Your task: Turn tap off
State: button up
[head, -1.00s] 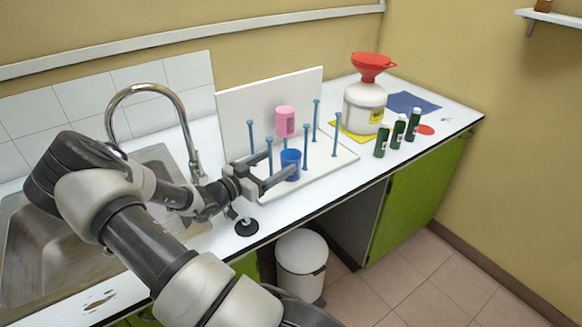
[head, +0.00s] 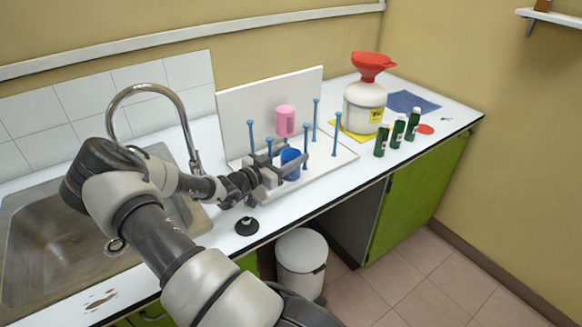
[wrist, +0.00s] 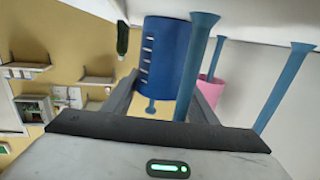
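The tap is a tall curved metal faucet (head: 150,92) behind the sink (head: 60,240), with its spout arching over the basin. My arm covers part of the sink, and I cannot make out the tap's handle or any running water. My gripper (head: 287,163) is right of the tap, at the blue cup (head: 290,158) on the white peg rack. In the wrist view, my gripper (wrist: 165,95) has its two fingers apart, with the blue cup (wrist: 168,58) showing between and beyond them. I cannot tell whether they touch the cup.
Blue pegs (head: 316,118) and a pink cup (head: 285,121) stand on the white rack (head: 345,157) near my gripper. A black stopper-like piece (head: 246,226) is on the counter edge. A white jug (head: 364,108) with a red funnel and green bottles (head: 398,132) stand farther right.

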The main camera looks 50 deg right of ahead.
jog(key=c, duration=0.6)
jog(key=shift+r, duration=0.2)
notch_tip(320, 180, up, 17)
jog(key=shift+r+p, duration=0.2)
jog(key=shift+p, duration=0.4)
jog(key=shift+r, duration=0.15)
dwell(0.3)
